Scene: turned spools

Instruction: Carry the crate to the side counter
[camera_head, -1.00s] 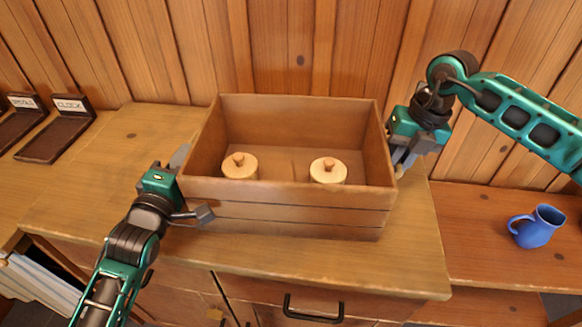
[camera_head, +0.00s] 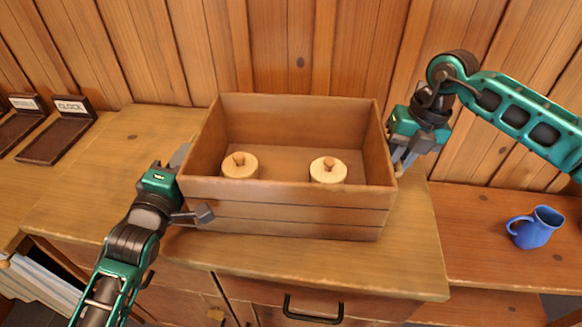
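The wooden crate (camera_head: 287,214) stands level on the wooden cabinet top (camera_head: 110,195). Two pale round spools with knobs are in it, one on the left (camera_head: 239,170) and one on the right (camera_head: 328,175). My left gripper (camera_head: 193,186) is beside the crate's left end with its fingers spread wide. One finger is by the left wall and the other near the front corner. My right gripper (camera_head: 403,160) is at the crate's right end, fingers pointing down by the wall. Its finger gap is hard to make out, and contact with the crate is unclear.
A lower wooden counter (camera_head: 480,245) is at the right, with a blue mug (camera_head: 535,228) on it. Dark labelled holders, one reading CLOCK (camera_head: 58,137), stand at the far left. A plank wall (camera_head: 290,45) rises behind the crate.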

